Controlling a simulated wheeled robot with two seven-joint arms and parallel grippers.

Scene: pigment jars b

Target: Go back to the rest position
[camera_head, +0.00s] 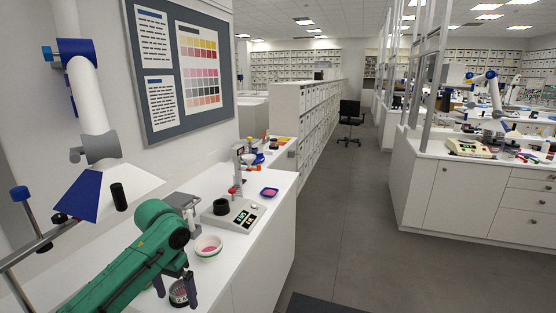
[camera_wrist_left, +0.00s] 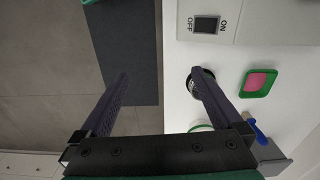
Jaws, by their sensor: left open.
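My left gripper (camera_head: 175,287) is at the end of the green arm, above the front edge of the white counter. It also shows in the left wrist view (camera_wrist_left: 160,85), its two dark fingers wide apart with nothing between them. A small round jar (camera_head: 179,298) with a dark rim stands on the counter near the fingers in the head view. In the left wrist view a round dark-rimmed thing (camera_wrist_left: 208,73) is partly hidden behind the right finger. My right gripper is not in view.
A green square dish (camera_wrist_left: 245,91) shows in the wrist view. The aisle floor (camera_head: 345,220) is clear.

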